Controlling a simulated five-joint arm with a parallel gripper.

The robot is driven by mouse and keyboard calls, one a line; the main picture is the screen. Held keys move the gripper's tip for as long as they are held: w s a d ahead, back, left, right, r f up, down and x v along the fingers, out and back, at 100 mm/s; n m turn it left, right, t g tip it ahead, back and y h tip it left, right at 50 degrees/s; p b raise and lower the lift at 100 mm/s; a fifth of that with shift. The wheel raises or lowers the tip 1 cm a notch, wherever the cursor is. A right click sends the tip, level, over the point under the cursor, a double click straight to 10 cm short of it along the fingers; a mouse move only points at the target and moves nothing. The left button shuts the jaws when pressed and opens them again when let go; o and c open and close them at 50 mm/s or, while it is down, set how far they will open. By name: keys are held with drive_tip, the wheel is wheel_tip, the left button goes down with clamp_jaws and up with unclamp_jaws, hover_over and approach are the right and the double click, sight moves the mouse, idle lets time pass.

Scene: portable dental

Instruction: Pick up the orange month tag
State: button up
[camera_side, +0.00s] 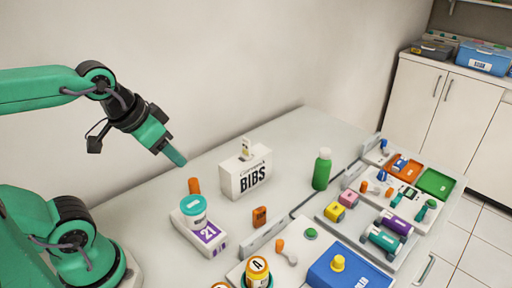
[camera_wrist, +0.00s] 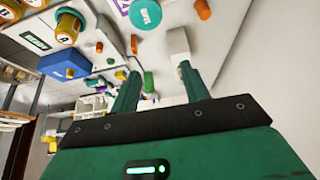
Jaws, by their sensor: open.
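A small orange tag (camera_side: 260,217) with a dark mark stands on the pale tabletop, in front of the BIBS box. It also shows in the wrist view (camera_wrist: 134,45), above the left finger. The mark is too small to read. My gripper (camera_side: 177,157) is in the air above the back left of the table, up and to the left of the tag and clear of it. In the wrist view my gripper (camera_wrist: 158,70) has its two green fingers apart, with nothing held between them.
The white BIBS box (camera_side: 246,175) stands behind the tag. A teal-lidded jar (camera_side: 193,211) on a purple-labelled box and an orange cylinder (camera_side: 194,186) are to the left. A green bottle (camera_side: 322,170) stands to the right. Trays with dental items fill the right and front.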

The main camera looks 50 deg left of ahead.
drive_tip(key=shift+w, duration=0.1)
drive_tip(key=shift+c, duration=0.2)
drive_tip(key=m+g, duration=0.2)
drive_tip(key=g, duration=0.4)
hover_over(259, 209)
drive_tip(key=f, duration=1.5)
drive_tip(key=shift+s+f, duration=0.2)
drive_tip(key=shift+w+f, duration=0.1)
drive_tip(key=shift+f, duration=0.2)
drive_tip(key=shift+f, duration=0.1)
drive_tip(key=shift+f, duration=1.2)
drive_tip(key=shift+f, duration=0.1)
drive_tip(key=shift+w+f, duration=0.15)
drive_tip(key=shift+f, duration=2.35)
